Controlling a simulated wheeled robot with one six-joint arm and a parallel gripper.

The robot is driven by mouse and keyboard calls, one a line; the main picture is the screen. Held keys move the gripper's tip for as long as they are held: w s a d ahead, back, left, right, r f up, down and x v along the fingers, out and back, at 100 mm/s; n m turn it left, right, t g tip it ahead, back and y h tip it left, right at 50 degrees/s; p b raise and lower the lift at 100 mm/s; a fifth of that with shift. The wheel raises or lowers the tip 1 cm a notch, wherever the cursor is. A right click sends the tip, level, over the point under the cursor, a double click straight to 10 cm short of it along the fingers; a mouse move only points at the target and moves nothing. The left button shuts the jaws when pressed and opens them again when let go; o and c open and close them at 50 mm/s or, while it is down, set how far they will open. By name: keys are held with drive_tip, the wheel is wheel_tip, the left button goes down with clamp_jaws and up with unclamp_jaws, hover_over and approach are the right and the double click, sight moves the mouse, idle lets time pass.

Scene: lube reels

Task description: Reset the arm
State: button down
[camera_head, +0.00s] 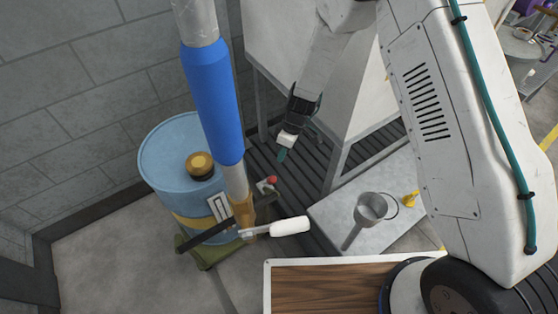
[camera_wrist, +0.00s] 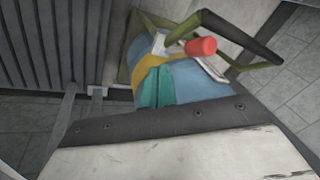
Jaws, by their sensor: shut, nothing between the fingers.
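My gripper (camera_head: 282,154) hangs at the end of my white arm near the middle of the head view, in front of a white panelled stand. Its teal fingertips are together and nothing is between them. The shut teal fingers also show in the wrist view (camera_wrist: 153,88), in front of a blue drum. In the head view the gripper is to the right of the blue drum (camera_head: 160,160) and the blue-sleeved pole (camera_head: 212,100), apart from both in the picture.
A white-handled lever (camera_head: 290,226) sticks out at the pole's lower end. A red knob (camera_head: 271,181) is beside it, also in the wrist view (camera_wrist: 201,46). A funnel (camera_head: 370,208) and a yellow item (camera_head: 410,199) are on a grey platform (camera_head: 335,205). A wood-topped surface (camera_head: 320,287) is nearest.

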drive_tip(key=d+r, duration=0.3)
drive_tip(key=r, duration=0.4)
drive_tip(key=shift+s+d+r, duration=0.35)
drive_tip(key=shift+s+d, duration=0.05)
drive_tip(key=s+d+r+m+t+h, duration=0.1)
drive_tip(key=s+d+r+m, duration=0.5)
drive_tip(key=s+d+r, duration=0.4)
drive_tip(key=s+d+r+m+t+h, duration=0.2)
drive_tip(key=s+d+r+m, duration=0.5)
drive_tip(key=s+r, duration=1.1)
drive_tip(key=d+r, duration=0.3)
drive_tip(key=r, duration=0.2)
drive_tip(key=shift+s+d, duration=0.15)
drive_tip(key=shift+s, duration=0.1)
drive_tip(key=shift+r, duration=0.1)
